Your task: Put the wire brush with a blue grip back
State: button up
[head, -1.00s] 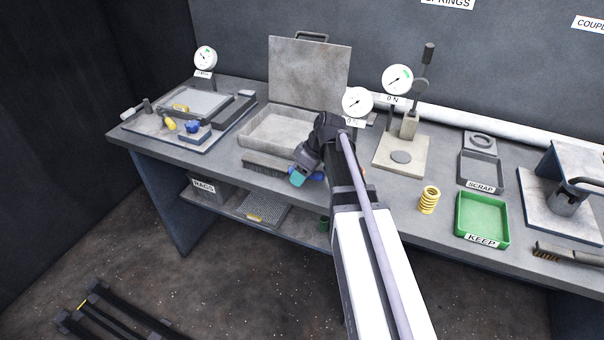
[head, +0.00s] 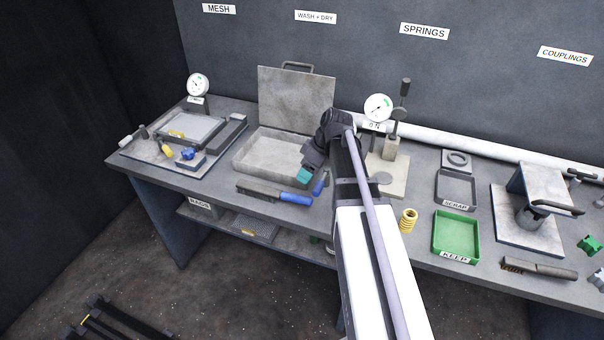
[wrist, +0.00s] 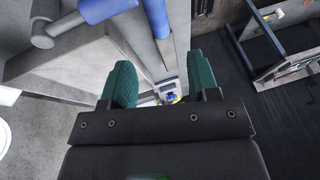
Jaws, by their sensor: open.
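The wire brush with a blue grip (head: 290,197) lies flat near the front edge of the bench, in front of the open grey box, its dark bristle end to the left. A blue grip (wrist: 155,18), seemingly the brush's, shows at the top of the wrist view. My gripper (head: 305,174) has teal fingertips and hangs just above and behind the grip, apart from it in the head view. In the wrist view my gripper (wrist: 160,88) is open, with nothing between its fingers. My arm hides part of the bench to the right.
A second blue-handled tool (head: 320,184) lies close to the brush grip. The grey box (head: 270,155) stands behind with its lid up. A yellow spring (head: 408,220) and a green KEEP tray (head: 456,235) are to the right. Another brush (head: 540,268) lies at the right front.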

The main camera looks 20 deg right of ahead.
jog(key=s+a+f+m+g+h, duration=0.1)
jog(key=s+a+m+h, duration=0.3)
jog(key=s+a+m, duration=0.4)
jog(key=s+a, duration=0.5)
jog(key=a, duration=0.1)
jog(key=shift+a+f+g+h, duration=0.2)
jog(key=shift+f+g+h, duration=0.1)
dwell(0.6)
